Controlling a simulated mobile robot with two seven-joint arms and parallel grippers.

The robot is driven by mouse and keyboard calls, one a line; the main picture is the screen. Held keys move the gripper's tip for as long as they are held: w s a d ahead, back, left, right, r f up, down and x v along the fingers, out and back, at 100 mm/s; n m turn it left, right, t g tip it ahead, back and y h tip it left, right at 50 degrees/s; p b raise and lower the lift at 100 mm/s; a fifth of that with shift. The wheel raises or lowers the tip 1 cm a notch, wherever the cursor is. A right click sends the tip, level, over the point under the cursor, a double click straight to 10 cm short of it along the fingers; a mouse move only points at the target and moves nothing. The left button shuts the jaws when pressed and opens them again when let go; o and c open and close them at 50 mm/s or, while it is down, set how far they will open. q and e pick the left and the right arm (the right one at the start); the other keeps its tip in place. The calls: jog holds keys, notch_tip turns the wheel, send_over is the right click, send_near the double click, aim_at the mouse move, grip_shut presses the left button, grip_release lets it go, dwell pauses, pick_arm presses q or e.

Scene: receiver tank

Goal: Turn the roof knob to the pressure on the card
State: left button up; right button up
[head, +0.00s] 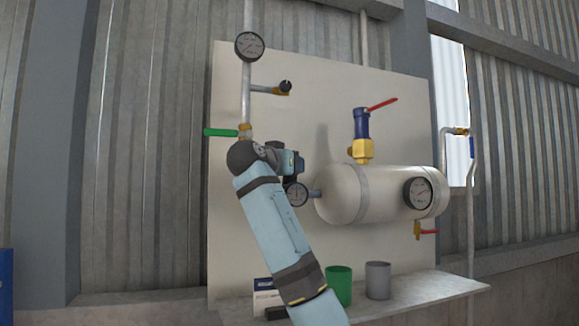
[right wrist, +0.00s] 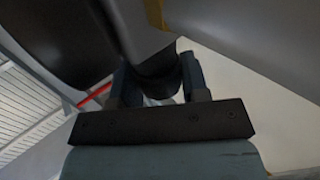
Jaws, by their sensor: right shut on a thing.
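My right arm rises from the bottom of the head view, and its gripper (head: 293,166) is at the left end of the tank, just above a small round gauge (head: 296,195). In the right wrist view the two fingers (right wrist: 157,82) stand either side of a dark round knob (right wrist: 155,90) and are shut on it. In the head view the gripper hides the knob. The card (head: 265,297), white with a blue band, stands on the shelf, partly behind my forearm; its text is too small to read. My left gripper is not in view.
A cream tank (head: 345,195) carries a blue valve with a red lever (head: 382,104) and a larger gauge (head: 418,193). A green lever (head: 220,132) sticks out left of the gripper. Green (head: 340,284) and grey (head: 377,280) cups stand on the shelf (head: 430,284).

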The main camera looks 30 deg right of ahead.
jog(key=o, duration=0.8)
jog(key=shift+o, duration=0.6)
jog(key=shift+s+a+f, duration=0.1)
jog(key=shift+a, duration=0.2)
jog(key=b+v, duration=0.4)
jog(key=v, duration=0.9)
jog(key=shift+b, duration=0.35)
